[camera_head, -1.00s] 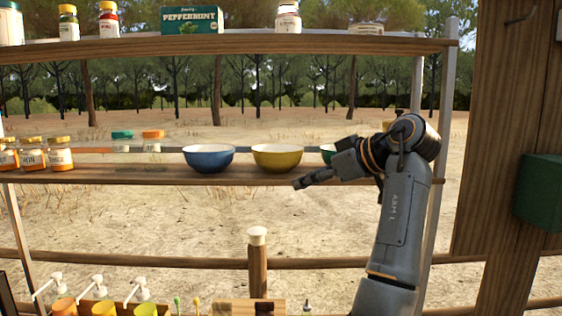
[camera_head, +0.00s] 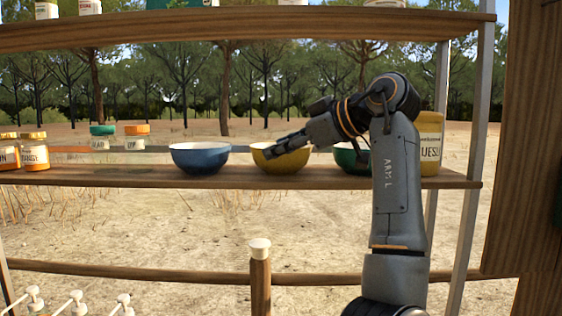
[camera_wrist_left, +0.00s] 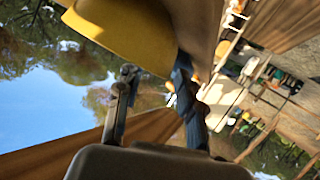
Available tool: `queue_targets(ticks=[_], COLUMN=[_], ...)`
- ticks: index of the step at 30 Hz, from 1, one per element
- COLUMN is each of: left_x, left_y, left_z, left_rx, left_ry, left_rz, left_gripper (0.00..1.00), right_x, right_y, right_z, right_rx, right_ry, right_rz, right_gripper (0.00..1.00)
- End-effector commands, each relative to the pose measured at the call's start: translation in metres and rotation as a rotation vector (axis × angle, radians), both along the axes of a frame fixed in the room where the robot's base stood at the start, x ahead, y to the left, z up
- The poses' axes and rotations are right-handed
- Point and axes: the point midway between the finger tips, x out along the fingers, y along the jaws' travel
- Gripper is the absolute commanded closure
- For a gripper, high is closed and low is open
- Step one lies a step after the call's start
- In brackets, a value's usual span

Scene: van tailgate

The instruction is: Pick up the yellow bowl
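The yellow bowl (camera_head: 285,163) stands upright on the middle shelf, between the blue and green bowls. My left gripper (camera_head: 272,148) reaches in from the right and is at the bowl's rim, covering part of it. In the left wrist view the yellow bowl (camera_wrist_left: 128,32) fills the top, and the two fingers of the left gripper (camera_wrist_left: 155,70) are spread apart, with the bowl's edge close to their tips. I cannot tell whether either finger touches it. My right gripper is in neither view.
The blue bowl (camera_head: 199,158) is left of the yellow one; the green bowl (camera_head: 352,158) is partly behind my arm. A yellow jar (camera_head: 430,145) stands at the shelf's right end. The upper shelf (camera_head: 230,28) runs above; a wooden post (camera_head: 260,280) stands below.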

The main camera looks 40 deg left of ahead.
Motion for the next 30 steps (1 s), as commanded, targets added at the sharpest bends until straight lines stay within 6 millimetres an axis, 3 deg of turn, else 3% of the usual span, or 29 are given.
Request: queue_targets(ticks=[12, 20, 26, 30], left_x=[-0.003, -0.004, -0.004, -0.004], left_y=[0.044, 0.046, 0.046, 0.046], left_z=[-0.023, -0.025, -0.025, -0.025], left_rx=[-0.001, 0.001, 0.001, 0.0], left_ry=[0.0, -0.002, -0.002, -0.001], left_rz=[0.0, -0.001, -0.001, -0.001], left_gripper=[0.63, 0.63, 1.0, 1.0], right_x=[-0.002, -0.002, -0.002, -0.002], right_y=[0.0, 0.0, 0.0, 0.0], right_z=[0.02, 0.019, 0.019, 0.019], right_rx=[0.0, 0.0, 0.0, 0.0], right_ry=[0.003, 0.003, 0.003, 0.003], right_rz=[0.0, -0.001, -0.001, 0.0], right_gripper=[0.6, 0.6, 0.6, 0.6])
